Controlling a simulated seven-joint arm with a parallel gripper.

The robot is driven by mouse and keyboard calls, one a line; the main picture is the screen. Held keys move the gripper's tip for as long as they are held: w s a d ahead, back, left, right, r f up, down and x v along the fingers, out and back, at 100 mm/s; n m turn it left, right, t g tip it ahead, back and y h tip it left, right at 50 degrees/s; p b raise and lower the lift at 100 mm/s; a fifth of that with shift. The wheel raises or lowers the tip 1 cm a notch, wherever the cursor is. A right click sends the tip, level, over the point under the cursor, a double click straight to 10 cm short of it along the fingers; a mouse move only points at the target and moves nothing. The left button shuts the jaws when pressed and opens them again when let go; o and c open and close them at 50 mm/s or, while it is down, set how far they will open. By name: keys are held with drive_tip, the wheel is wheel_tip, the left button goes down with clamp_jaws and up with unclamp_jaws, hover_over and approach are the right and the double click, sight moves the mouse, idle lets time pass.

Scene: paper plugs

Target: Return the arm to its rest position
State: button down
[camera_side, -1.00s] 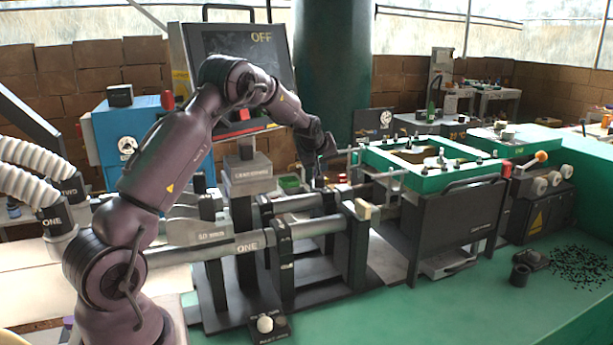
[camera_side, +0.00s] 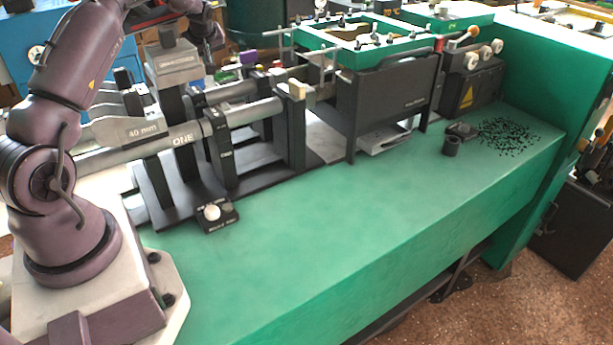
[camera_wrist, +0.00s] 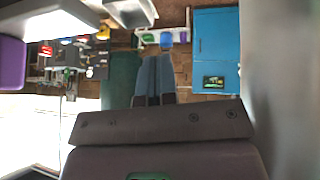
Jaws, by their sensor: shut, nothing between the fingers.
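My gripper (camera_wrist: 153,82) shows in the wrist view as two blue-grey fingers lying side by side, shut, with nothing between them. In the side view my arm rises on the left from its pale base, and its upper part is cut off by the top edge. The wrist end hangs near the top (camera_side: 208,32), behind the grey block on the press frame; the fingertips cannot be made out there. It appears clear of the bench-top equipment.
A metal tube marked ONE (camera_side: 183,138) and black frame plates stand beside my arm. A green-topped box (camera_side: 372,50) stands further right. A small switch box (camera_side: 217,214) sits at the front. The green bench (camera_side: 330,215) is clear in front, with dark pellets (camera_side: 508,135) scattered at right.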

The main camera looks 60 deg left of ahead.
drive_tip(key=d+r+m+t+h, duration=0.1)
drive_tip(key=d+r+m, duration=0.1)
drive_tip(key=d+r, duration=0.5)
drive_tip(key=d+r+m+t+h, duration=0.1)
drive_tip(key=d+r+m+h, duration=0.15)
drive_tip(key=d, duration=0.85)
drive_tip(key=d+r+m+t, duration=0.1)
drive_tip(key=d+r+m, duration=0.2)
drive_tip(key=d+r, duration=0.45)
drive_tip(key=s+d+f+m+h, duration=0.2)
drive_tip(key=s+d+m, duration=0.8)
drive_tip(key=s+d, duration=0.8)
drive_tip(key=d+h, duration=0.1)
drive_tip(key=d, duration=0.3)
drive_tip(key=shift+f+t, duration=0.2)
drive_tip(key=shift+t, duration=0.1)
drive_tip(key=shift+s, duration=0.1)
